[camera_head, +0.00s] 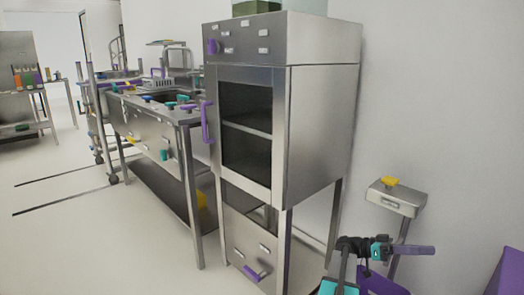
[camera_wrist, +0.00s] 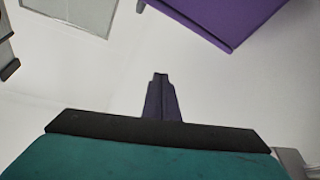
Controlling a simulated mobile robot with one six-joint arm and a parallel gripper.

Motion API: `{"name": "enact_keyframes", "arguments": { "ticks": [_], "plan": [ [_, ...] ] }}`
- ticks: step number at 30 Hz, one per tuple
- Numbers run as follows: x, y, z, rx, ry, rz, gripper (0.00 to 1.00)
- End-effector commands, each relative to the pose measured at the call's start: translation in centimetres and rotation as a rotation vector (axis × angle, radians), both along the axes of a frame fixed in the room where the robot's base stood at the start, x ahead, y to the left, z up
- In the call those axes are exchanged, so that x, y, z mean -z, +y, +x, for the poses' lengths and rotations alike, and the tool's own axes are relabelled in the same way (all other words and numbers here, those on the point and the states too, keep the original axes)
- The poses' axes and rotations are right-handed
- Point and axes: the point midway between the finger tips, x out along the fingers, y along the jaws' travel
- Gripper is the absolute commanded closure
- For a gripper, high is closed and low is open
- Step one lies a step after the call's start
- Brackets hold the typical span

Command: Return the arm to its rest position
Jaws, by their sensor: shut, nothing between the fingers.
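My arm shows at the lower right of the head view, with dark joints and teal parts. My gripper (camera_head: 432,250) ends it and points to the right, its purple fingers together and level. In the wrist view my gripper (camera_wrist: 160,78) shows as two dark purple fingers pressed together, with nothing between them. The fingers touch nothing that I can see. Most of my arm below the wrist is outside the head view.
A steel cabinet (camera_head: 322,135) with a dark glass door stands left of my arm. A small steel stand (camera_head: 397,197) with a yellow piece on top is close behind my gripper. A purple panel (camera_wrist: 225,18) fills the wrist view's top right. Open floor (camera_head: 95,235) lies left.

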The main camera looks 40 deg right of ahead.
Motion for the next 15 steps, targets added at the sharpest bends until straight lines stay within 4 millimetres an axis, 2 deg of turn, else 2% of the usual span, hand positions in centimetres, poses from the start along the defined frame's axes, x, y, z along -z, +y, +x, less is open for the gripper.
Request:
{"name": "enact_keyframes", "arguments": {
  "ticks": [1, 3, 8, 15],
  "plan": [
    [-0.8, 0.2, 2.0, -0.031, 0.005, 0.01, 1.0],
    [-0.9, 0.6, 4.3, -0.068, 0.01, 0.022, 1.0],
    [-1.0, 1.9, 9.3, -0.15, 0.021, 0.053, 1.0],
    [-0.1, 4.9, 15.9, -0.265, 0.011, 0.124, 1.0]
  ]
}}
